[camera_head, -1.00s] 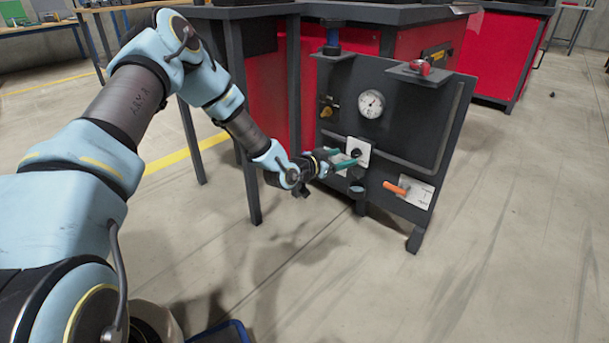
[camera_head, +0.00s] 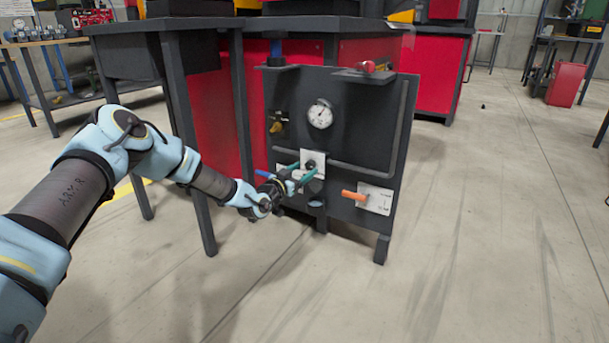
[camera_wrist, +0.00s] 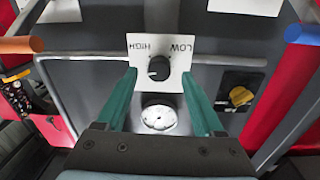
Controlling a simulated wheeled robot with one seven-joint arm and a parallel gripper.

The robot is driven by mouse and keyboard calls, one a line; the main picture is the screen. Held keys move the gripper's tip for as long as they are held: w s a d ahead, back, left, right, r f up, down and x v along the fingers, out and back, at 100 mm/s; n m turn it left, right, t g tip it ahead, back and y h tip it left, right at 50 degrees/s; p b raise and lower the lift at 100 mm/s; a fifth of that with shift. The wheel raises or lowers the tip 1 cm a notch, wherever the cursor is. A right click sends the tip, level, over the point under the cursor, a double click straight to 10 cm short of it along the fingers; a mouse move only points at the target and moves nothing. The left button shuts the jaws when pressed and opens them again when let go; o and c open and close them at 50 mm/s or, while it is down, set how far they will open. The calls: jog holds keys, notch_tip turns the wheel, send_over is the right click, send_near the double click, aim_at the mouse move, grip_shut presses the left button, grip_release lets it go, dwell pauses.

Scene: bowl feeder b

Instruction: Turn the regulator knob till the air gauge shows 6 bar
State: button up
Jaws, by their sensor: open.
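A black knob (camera_wrist: 159,68) sits on a white plate marked LOW and HIGH; in the head view it is partly hidden behind my fingers (camera_head: 310,163). A white round air gauge (camera_head: 320,114) is above it; it also shows in the wrist view (camera_wrist: 159,117), where the panel appears upside down. Its needle is too small to read. A yellow knob (camera_head: 276,127) is left of the gauge, also in the wrist view (camera_wrist: 240,96). I cannot tell for certain which knob is the regulator. My gripper (camera_head: 300,171) is open, its green fingers on either side of the black knob in the wrist view, with nothing held.
An orange handle (camera_head: 354,195) is right of the black knob, a blue handle (camera_head: 265,174) left of it. A grey pipe (camera_head: 402,120) runs along the dark panel (camera_head: 352,148). A red button (camera_head: 367,66) stands on a top shelf.

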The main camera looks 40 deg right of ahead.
jog(key=shift+w+d, duration=0.1)
jog(key=shift+d, duration=0.55)
grip_shut()
